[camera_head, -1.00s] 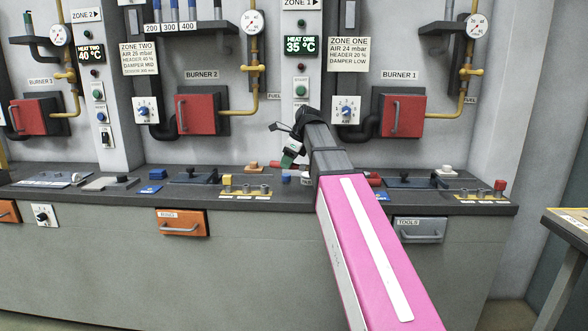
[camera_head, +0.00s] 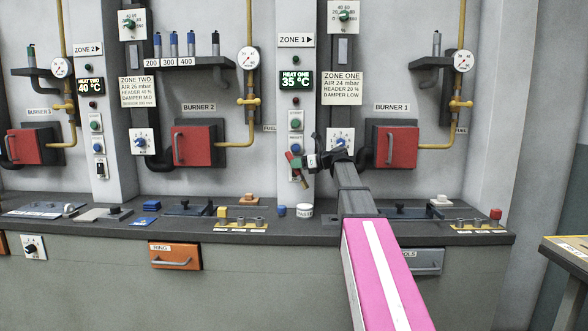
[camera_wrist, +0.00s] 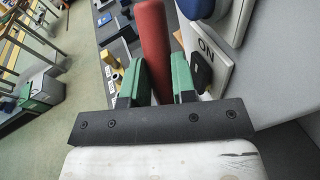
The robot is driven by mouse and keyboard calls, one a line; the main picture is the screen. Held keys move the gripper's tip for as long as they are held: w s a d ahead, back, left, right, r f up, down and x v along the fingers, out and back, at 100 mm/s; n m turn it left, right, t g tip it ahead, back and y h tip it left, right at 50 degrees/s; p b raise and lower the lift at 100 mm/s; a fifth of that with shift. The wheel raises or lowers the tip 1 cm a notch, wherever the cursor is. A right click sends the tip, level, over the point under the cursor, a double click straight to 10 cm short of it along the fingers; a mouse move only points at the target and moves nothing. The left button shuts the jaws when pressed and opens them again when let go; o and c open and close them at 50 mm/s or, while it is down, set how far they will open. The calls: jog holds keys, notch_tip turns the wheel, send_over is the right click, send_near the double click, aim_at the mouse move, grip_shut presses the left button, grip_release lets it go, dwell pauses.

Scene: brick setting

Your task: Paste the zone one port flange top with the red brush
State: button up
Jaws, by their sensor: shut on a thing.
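My gripper (camera_head: 300,163) is in front of the zone one pillar, with the arm coming up from the lower right. In the wrist view its green fingers (camera_wrist: 158,85) are shut on a red rod-like handle (camera_wrist: 152,40), which I take to be the red brush. The brush's tip cannot be made out. The white paste pot (camera_head: 304,211) stands on the bench below the gripper. The burner 1 port (camera_head: 394,147), with a red door in a dark frame, is to the right of the gripper. I cannot tell which surface is its flange top.
An ON switch plate (camera_wrist: 208,55) is close beside the gripper in the wrist view. A yellow gas pipe (camera_head: 461,100) runs right of burner 1. The bench (camera_head: 350,240) carries several plates and knobs. Open floor shows at left in the wrist view.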

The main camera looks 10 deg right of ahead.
aim_at(303, 177)
jog(key=shift+f, duration=2.9)
jog(key=shift+f, duration=0.6)
jog(key=shift+r, duration=3.55)
jog(key=shift+s, duration=0.1)
